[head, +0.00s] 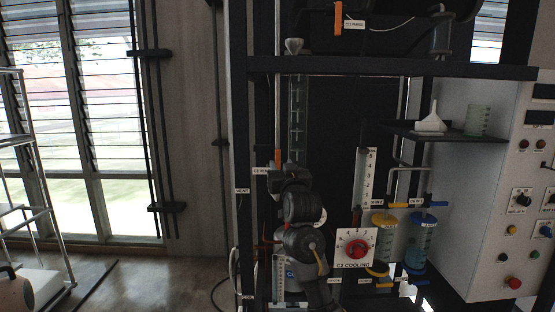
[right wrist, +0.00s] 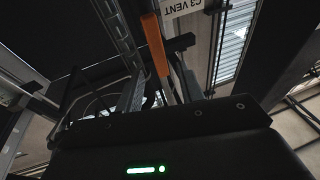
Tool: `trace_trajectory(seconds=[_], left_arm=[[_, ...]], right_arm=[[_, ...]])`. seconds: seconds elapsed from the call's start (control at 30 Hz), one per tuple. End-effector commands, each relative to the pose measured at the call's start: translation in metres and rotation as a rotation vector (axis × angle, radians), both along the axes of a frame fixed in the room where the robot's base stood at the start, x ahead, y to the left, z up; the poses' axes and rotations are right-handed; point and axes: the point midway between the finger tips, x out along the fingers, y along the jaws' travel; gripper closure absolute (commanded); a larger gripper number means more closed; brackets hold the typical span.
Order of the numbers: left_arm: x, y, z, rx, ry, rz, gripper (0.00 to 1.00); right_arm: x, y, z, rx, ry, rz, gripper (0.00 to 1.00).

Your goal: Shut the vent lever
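The vent lever has an orange handle, seen upright in the head view (head: 278,156) just above my right gripper.
A black shelf (head: 390,67) runs above the arm. To the right are the red C2 cooling knob (head: 357,249), yellow and blue cylinders, and a white control panel (head: 520,215). Another orange handle (head: 338,18) is at the top. Open floor (head: 150,280) lies to the left.

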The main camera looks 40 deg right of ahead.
Motion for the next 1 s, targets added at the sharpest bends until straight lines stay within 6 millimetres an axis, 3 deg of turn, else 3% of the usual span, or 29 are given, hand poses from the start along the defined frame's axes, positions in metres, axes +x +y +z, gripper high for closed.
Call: trace_trajectory(seconds=[0.23,1.0], left_arm=[[0.000,0.000,0.000,0.000,0.000,0.000,0.58],[0.000,-0.001,0.000,0.000,-0.001,0.000,0.58]], right_arm=[[0.031,-0.015,0.008,0.000,0.001,0.000,0.62],[0.047,-0.022,0.011,0.001,0.000,0.000,0.63]])
